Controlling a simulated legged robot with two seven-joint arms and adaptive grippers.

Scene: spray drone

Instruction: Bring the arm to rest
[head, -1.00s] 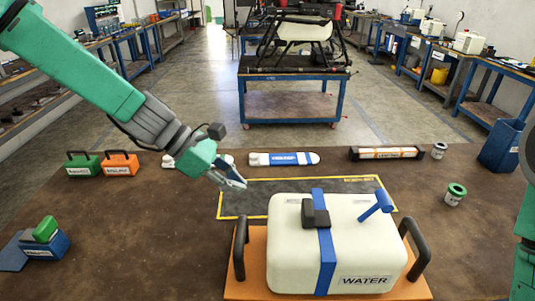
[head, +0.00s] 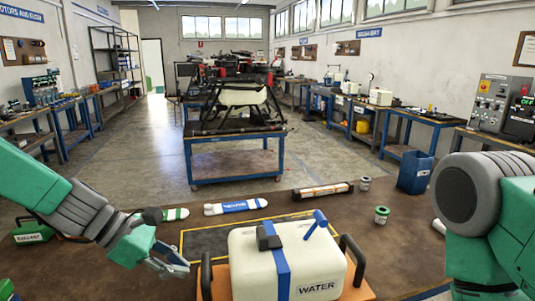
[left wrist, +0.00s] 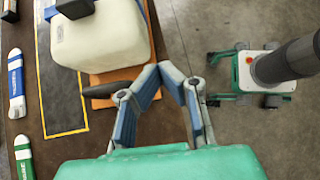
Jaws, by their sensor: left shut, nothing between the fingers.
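My left gripper (head: 172,262) is shut and empty, in the air to the left of the white water tank (head: 247,272). In the left wrist view, the left gripper's fingers (left wrist: 173,72) meet at the tips with nothing between them. The tank (left wrist: 110,40) shows there too, apart from the fingers, on its orange board (left wrist: 112,88). My right arm (head: 500,215) comes in at the right edge of the head view, but its gripper does not show.
A yellow-edged mat (head: 205,245) lies behind the tank. A blue-framed cart (head: 235,160) stands beyond on open floor.

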